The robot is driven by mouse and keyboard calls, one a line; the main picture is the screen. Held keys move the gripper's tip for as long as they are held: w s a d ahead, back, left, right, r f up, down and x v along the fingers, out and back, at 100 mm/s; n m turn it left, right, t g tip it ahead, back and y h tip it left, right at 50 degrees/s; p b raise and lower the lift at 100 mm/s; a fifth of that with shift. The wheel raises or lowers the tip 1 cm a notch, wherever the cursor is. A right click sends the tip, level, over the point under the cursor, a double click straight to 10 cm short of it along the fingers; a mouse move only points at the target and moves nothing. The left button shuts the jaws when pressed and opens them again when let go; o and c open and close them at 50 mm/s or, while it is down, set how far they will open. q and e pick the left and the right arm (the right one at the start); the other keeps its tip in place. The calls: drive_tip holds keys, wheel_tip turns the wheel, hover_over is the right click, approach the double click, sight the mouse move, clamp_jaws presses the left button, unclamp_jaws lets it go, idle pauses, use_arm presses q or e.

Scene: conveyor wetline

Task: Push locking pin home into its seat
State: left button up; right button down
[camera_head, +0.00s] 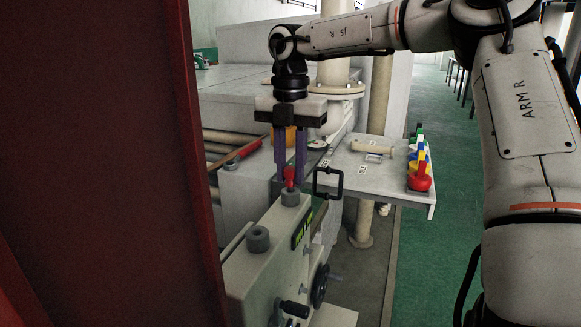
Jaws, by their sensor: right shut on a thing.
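The locking pin appears to be the small red piece (290,175) at the tips of my right gripper (289,179). The gripper's purple fingers point down and are shut on the pin from both sides. Below the pin is a grey round seat (290,198) on top of the pale machine housing (265,270). The pin's lower end is at the seat's mouth; I cannot tell how deep it sits. A second grey round seat (257,239) nearer to me is empty of any red piece. My left gripper is not in view.
A black handle (328,183) stands just right of the pin. A large dark red panel (90,160) blocks the left side. Handwheels (320,286) stick out from the housing. Green floor is open at right.

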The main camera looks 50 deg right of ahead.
drive_tip(key=shift+f+b, duration=0.35)
drive_tip(key=shift+f, duration=0.3)
drive_tip(key=c, duration=1.4)
unclamp_jaws()
drive_tip(key=shift+c, duration=0.2)
wheel_tip(320, 180, up, 10)
drive_tip(key=shift+r, duration=0.25)
drive_tip(key=shift+f, duration=0.1)
